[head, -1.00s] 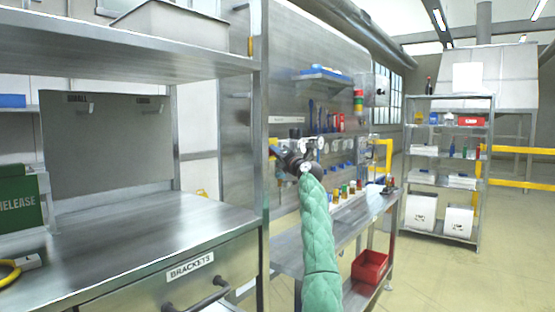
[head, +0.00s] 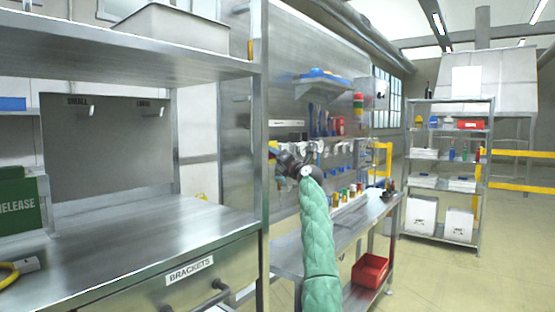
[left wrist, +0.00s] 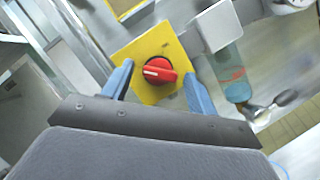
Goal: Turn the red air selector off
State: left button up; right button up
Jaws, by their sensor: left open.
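The red air selector (left wrist: 160,71) shows in the left wrist view as a round red knob with a white mark on its handle, on a yellow plate (left wrist: 150,45). The white mark points to the left of the picture. My left gripper (left wrist: 158,82) is open, with one blue finger on each side of the knob. I cannot tell whether the fingers touch the plate. In the head view my left gripper (head: 279,155) is by the edge of the steel shelf post, and the selector is mostly hidden there. My right gripper is not in view.
A clear bowl with blue liquid (left wrist: 231,75) hangs right of the plate in the left wrist view. In the head view a steel shelf post (head: 256,170) stands just left of my gripper. A workbench (head: 350,225) with a red bin (head: 369,270) lies beyond.

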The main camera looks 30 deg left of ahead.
pick_arm(q)
jog(key=b+v, duration=0.1)
jog(key=v, duration=0.6)
jog(key=shift+d+f, duration=0.2)
jog(key=shift+d, duration=0.15)
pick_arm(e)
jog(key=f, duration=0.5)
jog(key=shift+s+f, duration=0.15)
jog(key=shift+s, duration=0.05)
